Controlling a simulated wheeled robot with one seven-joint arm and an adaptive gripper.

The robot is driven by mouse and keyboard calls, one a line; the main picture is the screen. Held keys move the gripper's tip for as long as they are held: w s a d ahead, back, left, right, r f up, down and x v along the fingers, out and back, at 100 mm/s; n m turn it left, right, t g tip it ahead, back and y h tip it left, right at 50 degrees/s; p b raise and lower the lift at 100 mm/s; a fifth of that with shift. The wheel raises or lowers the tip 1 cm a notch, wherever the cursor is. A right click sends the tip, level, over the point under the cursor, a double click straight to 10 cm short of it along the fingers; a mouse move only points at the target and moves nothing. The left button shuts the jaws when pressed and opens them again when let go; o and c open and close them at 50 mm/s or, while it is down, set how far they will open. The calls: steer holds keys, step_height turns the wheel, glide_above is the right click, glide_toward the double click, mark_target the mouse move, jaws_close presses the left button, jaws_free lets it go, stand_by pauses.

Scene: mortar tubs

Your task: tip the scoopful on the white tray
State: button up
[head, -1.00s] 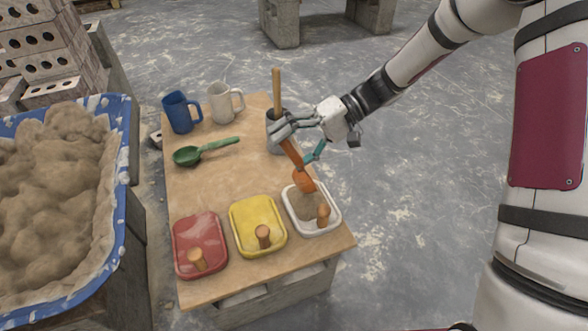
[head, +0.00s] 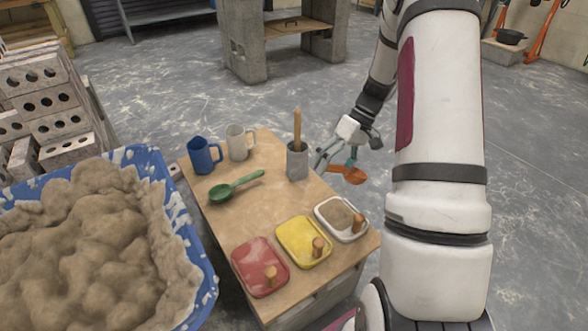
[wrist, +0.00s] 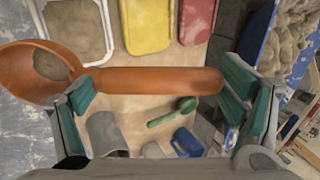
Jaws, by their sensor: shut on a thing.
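The white tray (head: 343,238) sits at the right end of the table, with a brown heap of mortar inside and a wooden peg at its front right corner. My gripper (head: 345,164) is shut on the orange scoop (head: 355,176). It holds the scoop above and behind the tray, near the table's right edge. In the wrist view the scoop's handle (wrist: 165,80) runs across between the fingers. Its bowl lies at the left, with a brown patch of mortar inside. The white tray (wrist: 108,30) shows at the top left there.
A yellow tray (head: 303,243) and a red tray (head: 260,268) stand left of the white one. A grey pot (head: 297,162) with a wooden stick, a green scoop (head: 236,187), a blue mug (head: 204,156) and a white mug (head: 240,143) stand behind. A blue mortar tub (head: 205,245) is left.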

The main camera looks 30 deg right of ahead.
steer(key=shift+a+h, duration=0.2)
steer(key=shift+h, duration=0.2)
steer(key=shift+a+r+h+b, duration=0.15)
steer(key=shift+h+b, duration=0.15)
steer(key=shift+h, duration=0.6)
steer(key=shift+d+h+p, duration=0.2)
steer(key=shift+h+p, duration=0.45)
steer(key=shift+h, duration=1.05)
